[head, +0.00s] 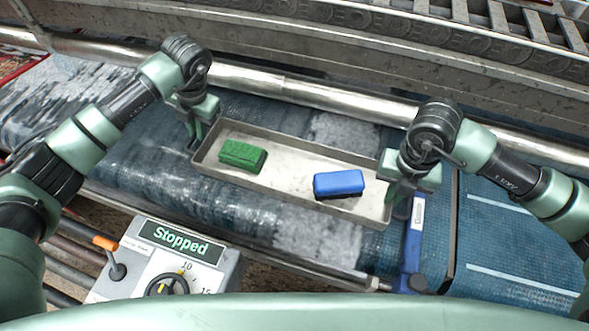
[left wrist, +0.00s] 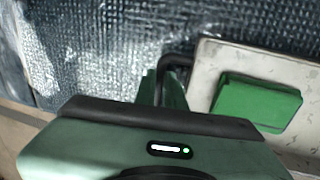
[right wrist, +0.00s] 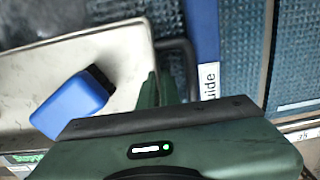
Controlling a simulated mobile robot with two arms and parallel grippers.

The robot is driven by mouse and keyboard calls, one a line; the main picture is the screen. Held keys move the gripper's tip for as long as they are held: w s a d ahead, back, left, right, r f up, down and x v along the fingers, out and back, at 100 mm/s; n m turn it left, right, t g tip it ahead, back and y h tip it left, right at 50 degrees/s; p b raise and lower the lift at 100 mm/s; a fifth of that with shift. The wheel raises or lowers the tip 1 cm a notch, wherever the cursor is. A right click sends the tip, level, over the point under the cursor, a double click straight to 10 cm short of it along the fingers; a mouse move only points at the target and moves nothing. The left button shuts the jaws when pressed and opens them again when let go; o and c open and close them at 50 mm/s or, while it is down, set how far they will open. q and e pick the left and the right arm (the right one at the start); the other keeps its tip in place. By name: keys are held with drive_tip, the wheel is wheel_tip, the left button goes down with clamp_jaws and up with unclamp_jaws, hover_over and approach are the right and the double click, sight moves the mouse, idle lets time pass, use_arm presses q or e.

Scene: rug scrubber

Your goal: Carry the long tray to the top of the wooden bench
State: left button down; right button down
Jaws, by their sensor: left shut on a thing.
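The long tray (head: 283,184) is a shallow grey metal tray with a dark handle at each end. It is over the blue wet rug; I cannot tell if it touches it. A green scrub block (head: 242,156) and a blue brush (head: 338,184) lie in it. My left gripper (head: 196,130) is shut on the tray's left handle (left wrist: 176,61). My right gripper (head: 398,192) is at the right handle (right wrist: 181,44); its fingers show beside the handle in the right wrist view, but their grip is unclear. I cannot make out a wooden bench.
A control box (head: 165,262) reading "Stopped" stands in front of the rug, with an orange-tipped lever. A blue guide post (head: 413,240) stands just right of the tray. A metal roller pipe (head: 300,92) and a steel frame run behind the tray.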

use_arm(q)
drive_tip(key=shift+w+r, duration=0.1)
drive_tip(key=shift+r, duration=0.15)
use_arm(e)
drive_tip(key=shift+r, duration=0.25)
